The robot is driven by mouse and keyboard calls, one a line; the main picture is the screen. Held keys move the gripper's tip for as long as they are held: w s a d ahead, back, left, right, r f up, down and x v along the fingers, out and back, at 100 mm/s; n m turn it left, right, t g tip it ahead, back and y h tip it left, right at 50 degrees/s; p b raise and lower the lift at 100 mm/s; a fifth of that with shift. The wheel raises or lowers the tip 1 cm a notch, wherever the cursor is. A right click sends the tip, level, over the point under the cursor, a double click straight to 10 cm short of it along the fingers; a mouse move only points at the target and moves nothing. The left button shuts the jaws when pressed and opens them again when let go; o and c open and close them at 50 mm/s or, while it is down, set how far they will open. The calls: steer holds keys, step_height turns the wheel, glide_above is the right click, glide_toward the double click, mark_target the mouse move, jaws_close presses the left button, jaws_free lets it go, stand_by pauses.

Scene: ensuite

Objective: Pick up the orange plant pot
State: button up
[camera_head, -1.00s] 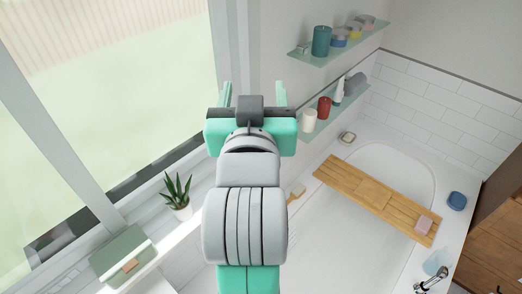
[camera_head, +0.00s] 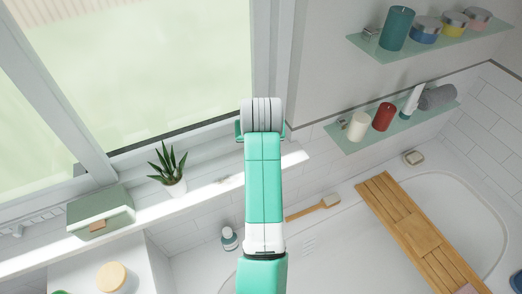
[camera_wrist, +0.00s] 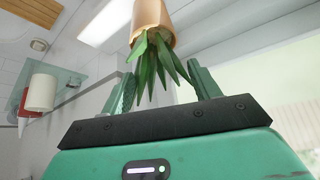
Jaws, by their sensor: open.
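The orange plant pot (camera_wrist: 152,18) shows at the top of the wrist view, which appears upside down. Its green spiky leaves (camera_wrist: 158,62) reach toward my gripper (camera_wrist: 164,78). My gripper is open, with one finger on each side of the leaves in this view; the pot itself lies beyond the fingertips. I cannot tell whether the fingers touch the leaves. In the head view my arm hides the orange pot and most of the gripper.
A plant in a white pot (camera_head: 174,188) and a green box (camera_head: 100,213) stand on the windowsill to the left. Shelves with candles and jars (camera_head: 405,130) are on the right wall. A wooden bath board (camera_head: 415,230) spans the tub. A brush (camera_head: 312,208) lies on the tub edge.

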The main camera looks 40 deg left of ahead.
steer(key=x, duration=0.4)
steer(key=shift+w+a+r, duration=0.1)
steer(key=shift+w, duration=0.25)
steer(key=shift+c, duration=0.4)
jaws_close()
steer(key=shift+r, duration=0.1)
step_height(320, 180, up, 4)
steer(key=shift+f+b, duration=0.2)
steer(key=shift+b, duration=0.1)
steer(key=s+d+r+b, duration=0.1)
steer(key=s+d, duration=0.3)
steer(key=s, duration=1.1)
steer(key=shift+s, duration=0.3)
